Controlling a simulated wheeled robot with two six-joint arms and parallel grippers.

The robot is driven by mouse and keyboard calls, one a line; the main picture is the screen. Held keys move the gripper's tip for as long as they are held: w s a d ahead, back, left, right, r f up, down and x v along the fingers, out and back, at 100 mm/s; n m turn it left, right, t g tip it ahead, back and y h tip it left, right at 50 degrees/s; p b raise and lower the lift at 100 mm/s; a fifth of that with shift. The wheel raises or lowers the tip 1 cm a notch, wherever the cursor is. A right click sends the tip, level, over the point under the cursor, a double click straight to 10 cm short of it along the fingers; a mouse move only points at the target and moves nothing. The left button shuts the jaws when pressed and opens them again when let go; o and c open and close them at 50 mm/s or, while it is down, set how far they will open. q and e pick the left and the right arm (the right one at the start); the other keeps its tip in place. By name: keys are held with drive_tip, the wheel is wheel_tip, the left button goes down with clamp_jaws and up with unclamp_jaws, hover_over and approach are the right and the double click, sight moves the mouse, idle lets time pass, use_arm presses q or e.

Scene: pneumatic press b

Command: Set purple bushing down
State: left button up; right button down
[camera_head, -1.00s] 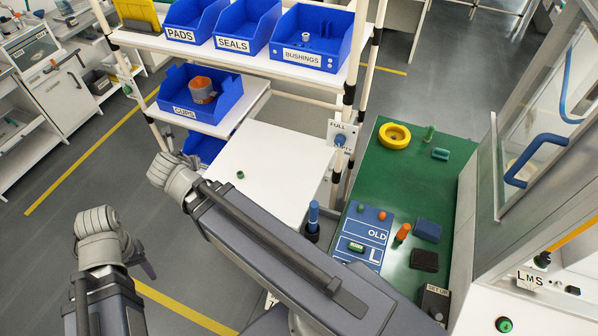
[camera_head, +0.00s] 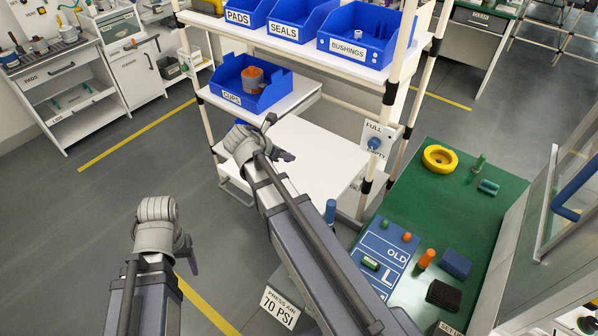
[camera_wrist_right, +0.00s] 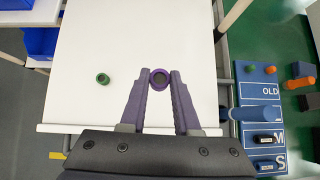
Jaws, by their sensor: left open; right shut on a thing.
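The purple bushing (camera_wrist_right: 160,78) is a small ring with a dark hole, seen from above in the right wrist view. It is between the purple fingertips of my right gripper (camera_wrist_right: 160,75), which is shut on it. The bushing is over the white lower shelf (camera_wrist_right: 135,40); I cannot tell whether it touches the surface. In the head view the right gripper (camera_head: 284,156) is over this shelf (camera_head: 325,155), and the bushing is not discernible there. My left gripper (camera_head: 192,258) is open, hanging over the floor at the left.
A green bushing (camera_wrist_right: 102,78) stands on the white shelf left of the purple one. A blue cups bin (camera_head: 250,100) stands behind; a rack post (camera_head: 390,95) rises on the right. A green workbench (camera_head: 455,205) holds several parts. The shelf around the bushings is largely clear.

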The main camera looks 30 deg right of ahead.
wheel_tip(320, 180, down, 3)
drive_tip(key=d+m+g+b, duration=0.1)
drive_tip(key=d+m+b, duration=0.1)
drive_tip(key=d, duration=0.1)
drive_tip(key=b, duration=1)
approach(303, 180)
drive_tip(key=shift+g+h, duration=0.3)
drive_tip(key=shift+h, duration=0.1)
drive_tip(key=x, duration=0.5)
drive_tip(key=shift+w+a+f, duration=0.15)
drive_tip(key=shift+f, duration=0.2)
use_arm(q)
wheel_tip(303, 180, down, 13)
use_arm(e)
drive_tip(key=shift+r, duration=0.15)
use_arm(q)
drive_tip(key=shift+f, duration=0.15)
use_arm(e)
drive_tip(key=c, duration=0.6)
unclamp_jaws()
drive_tip(key=shift+c, duration=0.2)
